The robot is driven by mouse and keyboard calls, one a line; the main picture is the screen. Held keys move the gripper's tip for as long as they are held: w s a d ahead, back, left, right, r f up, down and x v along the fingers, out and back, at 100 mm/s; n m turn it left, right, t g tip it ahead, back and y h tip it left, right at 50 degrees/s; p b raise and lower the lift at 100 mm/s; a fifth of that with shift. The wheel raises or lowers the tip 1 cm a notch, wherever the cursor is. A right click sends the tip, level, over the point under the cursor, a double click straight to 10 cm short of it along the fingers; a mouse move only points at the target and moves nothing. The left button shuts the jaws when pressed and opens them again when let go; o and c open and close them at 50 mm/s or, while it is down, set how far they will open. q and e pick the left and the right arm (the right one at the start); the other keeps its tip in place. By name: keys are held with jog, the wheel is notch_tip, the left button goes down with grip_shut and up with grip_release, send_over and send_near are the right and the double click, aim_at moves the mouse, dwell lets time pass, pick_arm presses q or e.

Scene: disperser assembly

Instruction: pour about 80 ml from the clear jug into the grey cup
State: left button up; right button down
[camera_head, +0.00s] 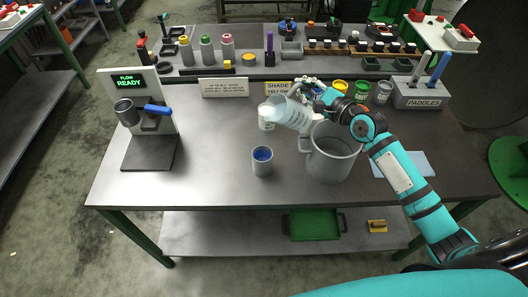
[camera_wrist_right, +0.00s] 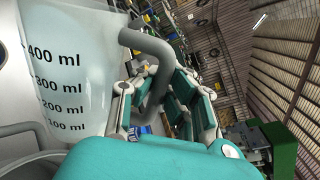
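The clear jug (camera_head: 292,114) is in the air above the back of the table, left of my right arm, and looks tilted. My right gripper (camera_head: 309,90) is shut on its grey handle. In the right wrist view the gripper (camera_wrist_right: 155,100) has its fingers around the handle, and the jug (camera_wrist_right: 75,75) shows marks from 100 to 400 ml. I cannot tell its liquid level. A small grey cup (camera_head: 262,168) with blue inside stands on the table, in front of and left of the jug. My left gripper is out of view.
A large grey pot (camera_head: 332,160) with side handles stands right of the small cup, close below the jug. A flow stand (camera_head: 150,130) holds another grey cup (camera_head: 126,113) at left. The table's front left is clear.

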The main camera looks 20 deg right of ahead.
aim_at(313, 94)
jog(key=shift+r, duration=0.25)
jog(key=shift+s+a+r, duration=0.35)
jog(key=shift+s+a, duration=0.25)
jog(key=shift+a, duration=0.4)
jog(key=d+f+b, duration=0.1)
jog(key=d+f+m+b, duration=0.1)
jog(key=b, duration=0.1)
jog(key=w+f+m+b, duration=0.1)
jog(key=f, duration=0.1)
jog(key=shift+w+d+f, duration=0.1)
jog(key=shift+d, duration=0.3)
jog(key=shift+w+d+r+m, duration=0.2)
jog(key=shift+d+r+m, duration=0.1)
jog(key=shift+d, duration=0.35)
jog(key=shift+r, duration=0.1)
jog(key=shift+s+y, duration=0.1)
jog(key=shift+y, duration=0.3)
jog(key=shift+d+f+m+b, duration=0.2)
jog(key=shift+d+m+b, duration=0.05)
jog(key=shift+m+b, duration=0.2)
jog(key=shift+w+d+f+m+t+y+b, duration=0.2)
jog(key=shift+d+f+m, duration=0.25)
jog(key=shift+d+m, duration=0.3)
jog(key=shift+w+d+f+m+t+y+b, duration=0.1)
jog(key=shift+d+f+m+y+b, duration=0.15)
jog(key=shift+d+f+m, duration=0.4)
jog(key=shift+w+d+f+m+t+y+b, duration=0.2)
jog(key=shift+d+m, duration=0.35)
jog(key=shift+m, duration=0.4)
